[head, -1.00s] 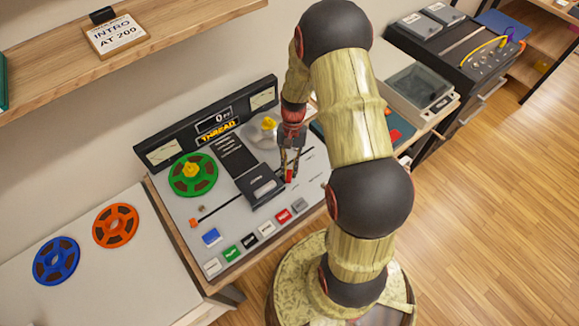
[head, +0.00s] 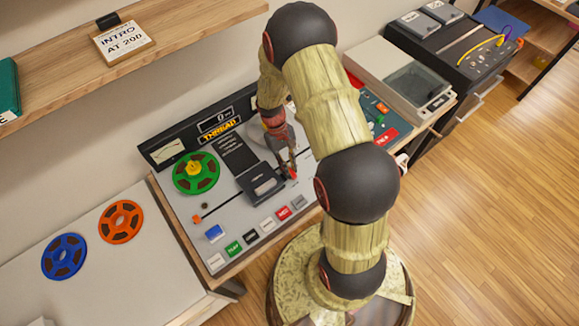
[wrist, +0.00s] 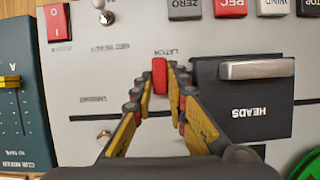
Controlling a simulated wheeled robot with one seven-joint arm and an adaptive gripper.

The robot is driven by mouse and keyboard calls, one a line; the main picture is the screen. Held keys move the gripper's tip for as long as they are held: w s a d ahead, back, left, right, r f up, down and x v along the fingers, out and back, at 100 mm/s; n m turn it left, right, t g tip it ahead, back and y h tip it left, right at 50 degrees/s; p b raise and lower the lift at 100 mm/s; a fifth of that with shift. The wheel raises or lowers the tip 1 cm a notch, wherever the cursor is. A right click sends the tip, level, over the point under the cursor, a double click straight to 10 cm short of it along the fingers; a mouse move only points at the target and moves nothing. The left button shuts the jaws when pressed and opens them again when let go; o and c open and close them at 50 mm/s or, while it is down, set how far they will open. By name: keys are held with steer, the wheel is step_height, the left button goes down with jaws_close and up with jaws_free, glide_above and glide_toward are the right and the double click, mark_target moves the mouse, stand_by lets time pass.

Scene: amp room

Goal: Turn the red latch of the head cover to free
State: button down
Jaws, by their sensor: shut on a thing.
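The red latch (wrist: 160,76) is a small upright red tab by the printed word LATCH in the wrist view. My gripper (wrist: 161,72) has a finger on each side of it and is shut on it. In the head view, the latch (head: 292,172) is a small red spot at the tips of my gripper (head: 288,165), partly hidden by the fingers. The dark head cover (wrist: 240,110), marked HEADS, with a pale bar on it, lies right beside the latch in the wrist view. It also shows left of the gripper in the head view (head: 258,184).
The tape deck carries a green reel (head: 196,173) and a row of buttons (head: 250,237) along its front. Blue (head: 64,257) and orange (head: 120,222) reels lie on the left table. A wooden shelf (head: 180,35) overhangs the back. Open floor (head: 480,220) is at right.

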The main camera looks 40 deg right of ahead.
steer(key=shift+n, duration=0.3)
steer(key=c, duration=1.8)
jaws_free()
steer(key=shift+o, duration=0.2)
steer(key=v, duration=1.2)
steer(key=shift+a, duration=0.1)
